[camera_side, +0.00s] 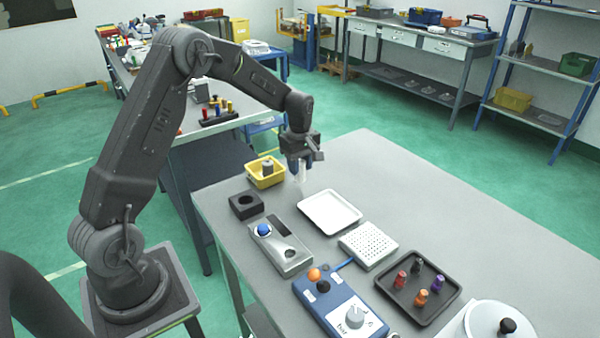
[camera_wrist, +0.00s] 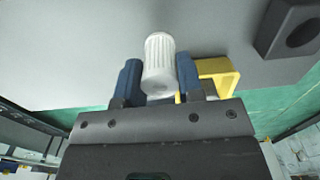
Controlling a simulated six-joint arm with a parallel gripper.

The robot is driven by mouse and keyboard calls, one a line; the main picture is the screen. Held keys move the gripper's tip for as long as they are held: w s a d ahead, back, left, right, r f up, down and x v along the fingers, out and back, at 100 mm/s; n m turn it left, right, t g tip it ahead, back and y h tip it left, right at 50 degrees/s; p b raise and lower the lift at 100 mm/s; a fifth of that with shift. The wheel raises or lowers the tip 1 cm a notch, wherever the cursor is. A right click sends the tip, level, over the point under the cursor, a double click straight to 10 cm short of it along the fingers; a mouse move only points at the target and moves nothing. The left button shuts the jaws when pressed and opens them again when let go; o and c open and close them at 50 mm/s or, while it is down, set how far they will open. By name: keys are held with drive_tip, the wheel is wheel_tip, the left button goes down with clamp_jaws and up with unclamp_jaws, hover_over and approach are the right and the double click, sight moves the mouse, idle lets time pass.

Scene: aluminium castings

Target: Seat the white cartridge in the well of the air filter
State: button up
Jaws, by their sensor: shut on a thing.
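My gripper (camera_side: 298,165) is shut on the white cartridge (camera_side: 302,176), a ribbed white cylinder. In the wrist view the cartridge (camera_wrist: 160,55) sits between the two blue fingers (camera_wrist: 158,78) and sticks out past their tips. It is held above the table beside the yellow bin. A dark square block with an empty round well (camera_side: 246,204) looks like the air filter. It stands at the table's left edge, left of and nearer than my gripper. It also shows at the upper right of the wrist view (camera_wrist: 282,18).
A yellow bin (camera_side: 258,182) holding a grey part is close to my gripper. A white tray (camera_side: 329,211), a grey unit with a blue knob (camera_side: 290,262), a perforated block (camera_side: 368,245) and a dark tray of pegs (camera_side: 401,300) stand nearer. The table's right side is clear.

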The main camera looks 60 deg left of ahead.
drive_tip(key=s+a+r, duration=0.8)
drive_tip(key=s, duration=0.2)
drive_tip(key=s+d, duration=0.1)
drive_tip(key=s, duration=1.5)
drive_tip(key=w+d+f, duration=0.2)
drive_tip(key=w, duration=0.1)
drive_tip(key=w+d+f, duration=0.2)
drive_tip(key=w, duration=0.1)
drive_tip(key=w+d+f, duration=0.2)
drive_tip(key=w, duration=0.1)
drive_tip(key=shift+w, duration=0.25)
drive_tip(key=shift+f, duration=2)
drive_tip(key=o, duration=0.9)
drive_tip(key=shift+f, duration=0.15)
